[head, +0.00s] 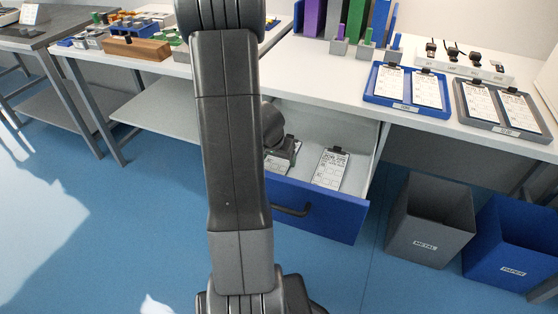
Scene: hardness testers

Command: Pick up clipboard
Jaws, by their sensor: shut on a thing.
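My dark gripper (284,141) reaches down into the open blue-fronted drawer (315,208), mostly hidden behind my arm. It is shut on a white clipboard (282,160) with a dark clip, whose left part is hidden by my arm. A second clipboard (331,170) lies flat in the drawer to the right, with its clip at the far end. Whether the held clipboard touches the drawer floor cannot be told.
On the table (330,70), a blue tray (408,108) and a grey tray (503,129) each hold two clipboards. A grey metal bin (425,245) and a blue paper bin (505,265) stand right of the drawer. A wooden block (137,48) sits at the upper left.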

